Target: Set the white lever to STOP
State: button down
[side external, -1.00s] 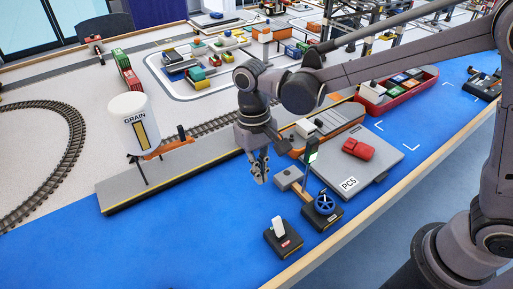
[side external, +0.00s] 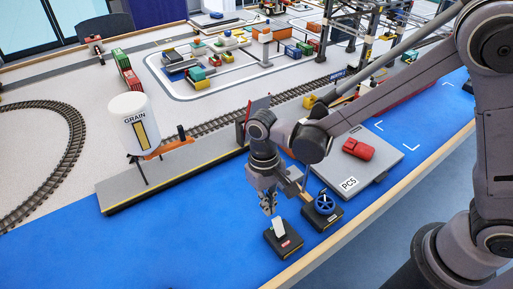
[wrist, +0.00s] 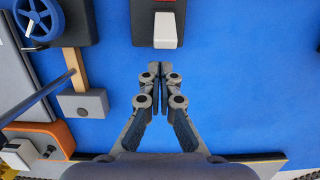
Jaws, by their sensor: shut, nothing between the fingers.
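The white lever (side external: 278,227) stands on a dark box (side external: 284,248) with a red label, near the table's front edge. In the wrist view the lever (wrist: 166,31) is at the top centre, on its dark box (wrist: 143,30). My gripper (side external: 271,212) is shut and empty. In the side view it hangs just behind and above the lever. In the wrist view the shut fingertips (wrist: 161,68) are just below the lever's end, with a small gap in the picture. The lettering on the label cannot be read.
A blue handwheel (side external: 325,203) on a dark box stands just right of the lever box. A grey quay (side external: 150,187) with a grain silo (side external: 133,122) is at left. Blue surface left of the lever is clear.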

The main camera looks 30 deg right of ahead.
aim_at(277, 217)
jog(key=shift+s+r, duration=0.35)
jog(key=shift+s, duration=0.35)
jog(key=shift+s+r+t, duration=0.25)
jog(key=shift+s+t, duration=0.15)
jog(key=shift+t, duration=0.3)
jog(key=shift+s+r+t, duration=0.3)
jog(key=shift+s+t, duration=0.4)
jog(key=shift+t, duration=0.3)
jog(key=s+t, duration=0.2)
jog(key=shift+r+t, duration=0.2)
jog(key=shift+t, duration=0.1)
jog(key=shift+s, duration=0.6)
jog(key=shift+r, duration=0.15)
jog(key=shift+r, duration=0.7)
